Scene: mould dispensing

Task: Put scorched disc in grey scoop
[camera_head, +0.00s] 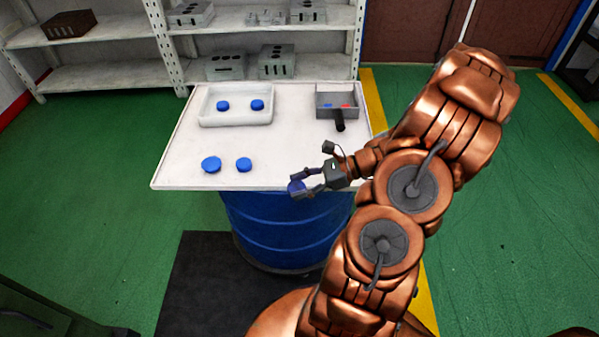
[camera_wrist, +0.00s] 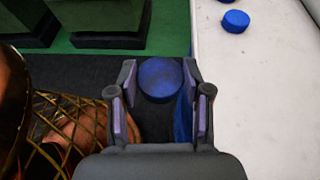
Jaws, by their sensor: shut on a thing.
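My gripper (camera_head: 302,182) is shut on a blue disc (camera_wrist: 160,78), held between the fingertips at the table's front edge in the head view. The disc looks dark blue and a little mottled; I cannot clearly tell scorch marks on it. The grey scoop (camera_head: 337,115) is a square open box with a dark handle (camera_head: 339,124) toward me, at the table's back right. Small blue and red items lie inside it. The scoop is behind my gripper and slightly right, apart from it. It does not show in the wrist view.
Two blue discs (camera_head: 211,164) (camera_head: 244,165) lie on the white table (camera_head: 180,140) at front left. A white tray (camera_head: 235,120) behind them holds two more blue discs. The table's middle is clear. A blue drum (camera_head: 285,225) stands under the table; shelves (camera_head: 110,75) stand behind.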

